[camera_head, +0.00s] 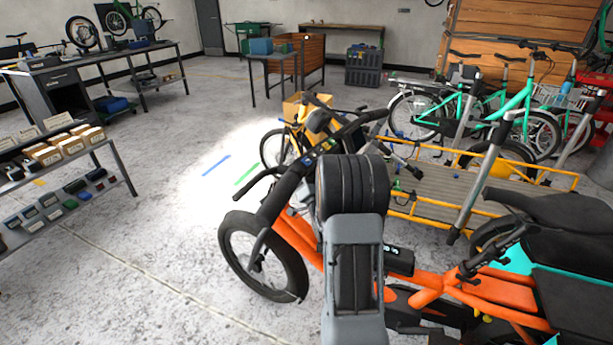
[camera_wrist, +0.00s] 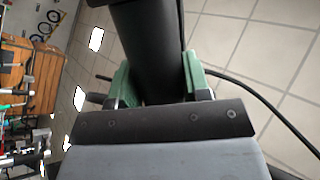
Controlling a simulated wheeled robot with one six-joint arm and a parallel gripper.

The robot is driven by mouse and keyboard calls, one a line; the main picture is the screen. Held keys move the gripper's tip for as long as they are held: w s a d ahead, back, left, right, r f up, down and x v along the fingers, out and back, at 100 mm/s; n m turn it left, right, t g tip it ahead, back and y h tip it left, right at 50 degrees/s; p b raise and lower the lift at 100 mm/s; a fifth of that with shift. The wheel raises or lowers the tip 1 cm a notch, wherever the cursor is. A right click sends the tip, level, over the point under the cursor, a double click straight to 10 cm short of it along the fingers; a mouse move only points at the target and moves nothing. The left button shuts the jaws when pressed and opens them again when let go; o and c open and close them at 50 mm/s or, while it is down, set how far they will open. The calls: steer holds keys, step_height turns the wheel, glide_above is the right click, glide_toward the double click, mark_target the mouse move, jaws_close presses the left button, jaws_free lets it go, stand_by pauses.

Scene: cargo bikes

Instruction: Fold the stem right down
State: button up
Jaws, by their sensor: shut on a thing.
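The orange cargo bike (camera_head: 296,238) stands upright in the head view, its front wheel (camera_head: 262,256) at the lower left. Its dark handlebar (camera_head: 290,182) is still raised, running slantwise above the front of the frame. My own arm covers the middle of the bike and much of the stem area in that view, and my gripper is hidden there. In the wrist view my gripper (camera_wrist: 157,84) has its green-padded fingers on either side of a thick black tube, which looks like the stem (camera_wrist: 147,45). The fingers are closed on it. The stem's hinge or latch cannot be made out.
A yellow-railed cargo bike (camera_head: 432,200) stands close behind on the right. A black-seated bike (camera_head: 560,215) crowds the right edge. A shelf with small boxes (camera_head: 62,150) is at the left. The floor (camera_head: 165,215) between shelf and front wheel is clear.

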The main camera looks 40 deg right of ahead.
steer(key=shift+r, duration=0.1)
steer(key=o, duration=1.3)
steer(key=b+v, duration=0.1)
steer(key=v, duration=1.3)
steer(key=shift+d, duration=0.15)
